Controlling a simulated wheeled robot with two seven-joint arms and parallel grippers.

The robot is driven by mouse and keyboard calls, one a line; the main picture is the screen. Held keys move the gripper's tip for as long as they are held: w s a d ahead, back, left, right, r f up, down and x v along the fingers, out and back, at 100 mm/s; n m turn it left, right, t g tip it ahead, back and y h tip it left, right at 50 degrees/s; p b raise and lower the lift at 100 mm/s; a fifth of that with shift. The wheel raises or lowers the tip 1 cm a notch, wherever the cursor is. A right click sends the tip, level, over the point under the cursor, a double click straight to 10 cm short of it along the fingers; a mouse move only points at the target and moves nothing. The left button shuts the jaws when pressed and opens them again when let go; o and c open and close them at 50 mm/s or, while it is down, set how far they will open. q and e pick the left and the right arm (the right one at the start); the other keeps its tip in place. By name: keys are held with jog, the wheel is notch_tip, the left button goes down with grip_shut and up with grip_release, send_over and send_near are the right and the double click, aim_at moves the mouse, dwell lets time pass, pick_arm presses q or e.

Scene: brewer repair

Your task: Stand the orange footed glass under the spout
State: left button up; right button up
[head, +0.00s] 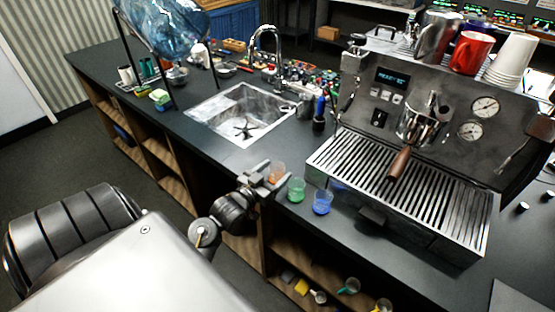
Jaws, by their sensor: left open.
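The orange footed glass (277,172) stands on the dark counter near its front edge, left of the espresso machine. My left gripper (265,178) is at the orange glass, its jaws open, with the glass at or between the fingertips. The fingers hide part of the glass and its foot, so I cannot tell whether they touch it. The espresso machine (378,118) has a portafilter with a brown handle (399,164) above a slatted drip tray (340,160). The spout itself is hard to make out. My right gripper is not in view.
A green glass (296,189) and a blue glass (322,202) stand close right of the orange one, before the drip tray. A sink (240,112) lies behind. A red mug (471,53) and paper cups (511,60) sit on the machine. The drip tray looks empty.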

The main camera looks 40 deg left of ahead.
aim_at(281, 166)
pick_arm(q)
jog(key=w, duration=0.3)
jog(key=shift+w+p, duration=0.3)
jog(key=shift+p, duration=0.05)
jog(key=shift+s, duration=0.1)
jog(key=c, duration=1.2)
jog(key=shift+o, duration=0.2)
jog(key=shift+r, duration=0.1)
